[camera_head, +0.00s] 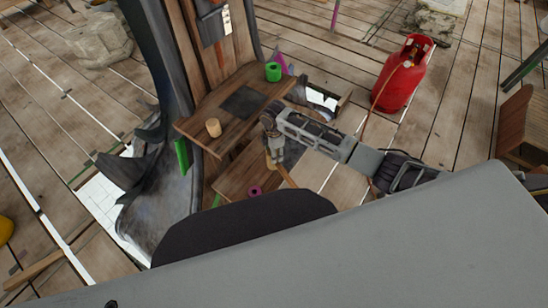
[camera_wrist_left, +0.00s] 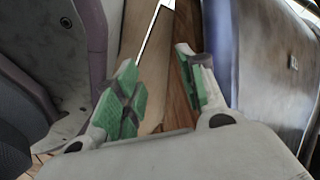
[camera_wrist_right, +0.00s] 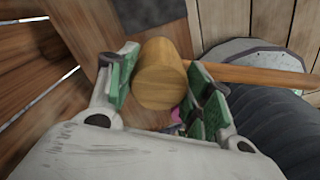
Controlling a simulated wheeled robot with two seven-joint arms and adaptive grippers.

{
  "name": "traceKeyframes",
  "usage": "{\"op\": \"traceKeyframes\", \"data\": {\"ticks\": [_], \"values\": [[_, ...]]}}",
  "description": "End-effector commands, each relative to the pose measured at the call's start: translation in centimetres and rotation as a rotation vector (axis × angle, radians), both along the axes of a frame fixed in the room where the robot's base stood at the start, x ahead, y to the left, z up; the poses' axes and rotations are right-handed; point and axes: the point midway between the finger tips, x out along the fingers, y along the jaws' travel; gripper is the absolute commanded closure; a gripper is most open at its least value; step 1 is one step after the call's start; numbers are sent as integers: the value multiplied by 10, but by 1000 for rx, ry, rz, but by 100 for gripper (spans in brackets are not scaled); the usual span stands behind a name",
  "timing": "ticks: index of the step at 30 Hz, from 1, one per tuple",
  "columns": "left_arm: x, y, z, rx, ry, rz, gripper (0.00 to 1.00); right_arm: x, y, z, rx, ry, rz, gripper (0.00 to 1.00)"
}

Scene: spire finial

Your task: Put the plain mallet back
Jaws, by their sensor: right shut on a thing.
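The plain mallet (camera_wrist_right: 161,76), with a wooden barrel head and a wooden handle running to the right, is between the green-padded fingers of my right gripper (camera_wrist_right: 162,74) in the right wrist view. My right gripper (camera_head: 273,153) is shut on its head. In the head view, the mallet (camera_head: 286,177) is partly hidden by the gripper, over the lower wooden shelf (camera_head: 232,184). I cannot tell whether it touches the shelf. My left gripper (camera_wrist_left: 158,85) is open and empty in the left wrist view, and is not visible in the head view.
The upper wooden shelf (camera_head: 222,111) has a dark square patch (camera_head: 243,102), a wooden cylinder (camera_head: 213,127) and a green roll (camera_head: 273,72). A magenta ring (camera_head: 255,190) lies on the lower shelf. A red gas cylinder (camera_head: 402,75) stands on the plank floor at right.

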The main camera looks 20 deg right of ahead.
Motion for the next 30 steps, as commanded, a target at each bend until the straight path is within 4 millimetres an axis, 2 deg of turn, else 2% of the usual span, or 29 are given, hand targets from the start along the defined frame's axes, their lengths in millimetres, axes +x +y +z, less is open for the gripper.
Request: {"op": "traceKeyframes", "data": {"ticks": [8,13,21,26,30], "values": [[-11,-1,-3,-1,13,1,60,1,0,1,1,-2,0,78],[-13,1,-6,2,19,1,60,0,1,-9,1,-1,0,78],[5,0,0,2,1,0,60,1,0,-36,0,-2,0,78],[18,-2,6,-2,-18,0,60,1,0,-41,0,-2,0,78],[18,-3,6,-3,-18,0,60,1,0,-40,0,-2,0,78]]}}
